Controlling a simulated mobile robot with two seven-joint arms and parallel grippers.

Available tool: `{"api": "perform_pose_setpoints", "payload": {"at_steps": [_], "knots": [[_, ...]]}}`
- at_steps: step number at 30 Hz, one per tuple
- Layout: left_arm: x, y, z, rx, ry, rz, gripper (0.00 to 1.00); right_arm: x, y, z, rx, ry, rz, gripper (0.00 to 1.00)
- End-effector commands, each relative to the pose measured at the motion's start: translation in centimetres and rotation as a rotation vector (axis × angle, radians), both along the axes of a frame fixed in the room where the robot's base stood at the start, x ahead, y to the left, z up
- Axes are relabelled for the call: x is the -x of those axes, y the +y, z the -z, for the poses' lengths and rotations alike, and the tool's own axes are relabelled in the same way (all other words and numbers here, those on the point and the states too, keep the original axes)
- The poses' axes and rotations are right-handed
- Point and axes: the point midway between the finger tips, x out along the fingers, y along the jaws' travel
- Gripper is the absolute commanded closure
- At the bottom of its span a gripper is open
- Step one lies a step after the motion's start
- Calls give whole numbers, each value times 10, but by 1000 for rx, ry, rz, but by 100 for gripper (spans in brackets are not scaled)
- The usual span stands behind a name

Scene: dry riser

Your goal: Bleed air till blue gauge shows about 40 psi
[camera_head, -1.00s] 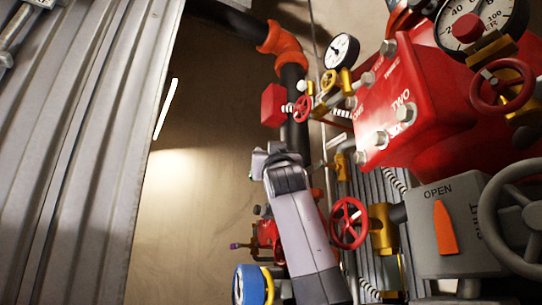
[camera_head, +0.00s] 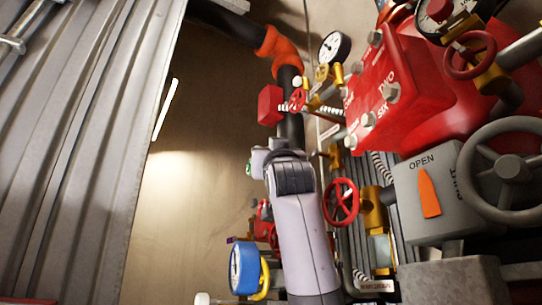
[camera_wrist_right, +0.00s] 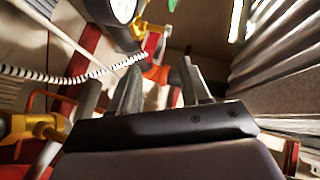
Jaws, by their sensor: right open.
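The blue gauge (camera_head: 243,268) with a white dial stands at the lower middle of the head view on a yellow fitting; its reading is too small to tell. My right arm rises just right of it. My right gripper (camera_head: 262,160) is above the gauge in the picture, in front of the dark pipe and bare wall. In the right wrist view my right gripper (camera_wrist_right: 162,86) is open with nothing between its fingers. A red handwheel (camera_head: 341,202) sits right of my forearm, by a yellow fitting. My left gripper is not in view.
A grey box marked OPEN (camera_head: 428,195) with an orange pointer and a large grey handwheel (camera_head: 512,170) stand at right. A red manifold (camera_head: 395,95) and a black-rimmed gauge (camera_head: 334,48) are above. Corrugated metal (camera_head: 80,140) fills the left; the wall between is clear.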

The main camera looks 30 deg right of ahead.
Motion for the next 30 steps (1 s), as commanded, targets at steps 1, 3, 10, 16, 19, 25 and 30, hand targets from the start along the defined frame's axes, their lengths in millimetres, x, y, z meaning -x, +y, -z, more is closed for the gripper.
{"api": "perform_pose_setpoints", "payload": {"at_steps": [1, 3, 10, 16, 19, 25, 30], "knots": [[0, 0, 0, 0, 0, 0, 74, 0, 0, 0, 0, 0, 0, 53], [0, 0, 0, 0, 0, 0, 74, 0, 0, 0, 0, -1, 0, 53], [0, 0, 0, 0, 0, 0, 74, -6, 0, 10, 4, -100, -2, 53], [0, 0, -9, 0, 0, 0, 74, -11, -4, 0, 5, -125, -1, 53], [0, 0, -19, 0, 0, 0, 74, -19, -8, -10, 6, -124, -1, 53], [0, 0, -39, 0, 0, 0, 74, -36, -16, -29, 5, -123, -2, 53], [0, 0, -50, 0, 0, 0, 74, -46, -20, -38, 6, -124, -1, 53]]}}
